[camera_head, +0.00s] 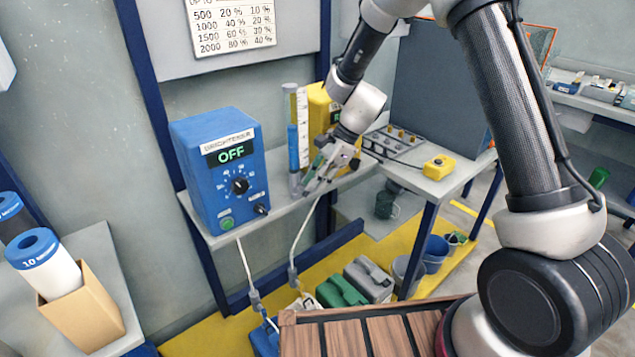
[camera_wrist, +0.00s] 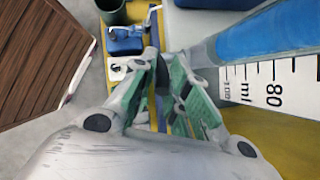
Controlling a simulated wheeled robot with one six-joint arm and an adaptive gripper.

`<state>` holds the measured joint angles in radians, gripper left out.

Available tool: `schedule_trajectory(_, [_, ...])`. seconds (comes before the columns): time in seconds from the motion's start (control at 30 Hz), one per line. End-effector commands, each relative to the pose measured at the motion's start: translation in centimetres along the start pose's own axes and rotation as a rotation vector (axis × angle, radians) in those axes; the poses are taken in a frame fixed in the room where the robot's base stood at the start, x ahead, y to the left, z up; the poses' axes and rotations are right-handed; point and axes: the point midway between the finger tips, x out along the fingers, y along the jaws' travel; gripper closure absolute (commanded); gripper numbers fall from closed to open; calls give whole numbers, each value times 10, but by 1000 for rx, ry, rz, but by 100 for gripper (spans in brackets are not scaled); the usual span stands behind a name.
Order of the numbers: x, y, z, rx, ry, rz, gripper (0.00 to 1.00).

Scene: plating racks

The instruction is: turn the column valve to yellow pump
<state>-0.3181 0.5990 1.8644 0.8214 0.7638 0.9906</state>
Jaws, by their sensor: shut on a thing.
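The measuring column (camera_head: 293,147), a clear tube with blue liquid and a white ml scale, stands upright on the bench. It fills the upper right of the wrist view (camera_wrist: 275,35). My gripper (camera_head: 319,180) is low at the column's right side, its green-padded fingers (camera_wrist: 168,78) close together. The fingers are shut on what appears to be the column valve. The valve is mostly hidden by them, so its handle direction cannot be told. A yellow unit (camera_head: 319,108), likely the yellow pump, stands behind the column, partly covered by my arm.
A blue control box (camera_head: 225,170) reading OFF stands left of the column. A grey rack (camera_head: 392,143) and a small yellow box (camera_head: 439,167) are on the bench to the right. A pale hose (camera_head: 302,235) hangs below. Green and grey canisters (camera_head: 340,291) stand on the floor.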

Motion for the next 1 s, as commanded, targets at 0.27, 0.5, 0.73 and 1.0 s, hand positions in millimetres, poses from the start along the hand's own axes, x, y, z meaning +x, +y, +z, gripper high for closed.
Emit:
schedule_trajectory(0.27, [-3, -1, 15, -69, 240, -78, 100])
schedule_trajectory(0.5, [-2, 1, 22, -106, 395, -122, 100])
schedule_trajectory(0.73, [-1, 3, 27, -136, 526, -158, 100])
schedule_trajectory(1.0, [2, 5, 32, -167, 670, -197, 100])
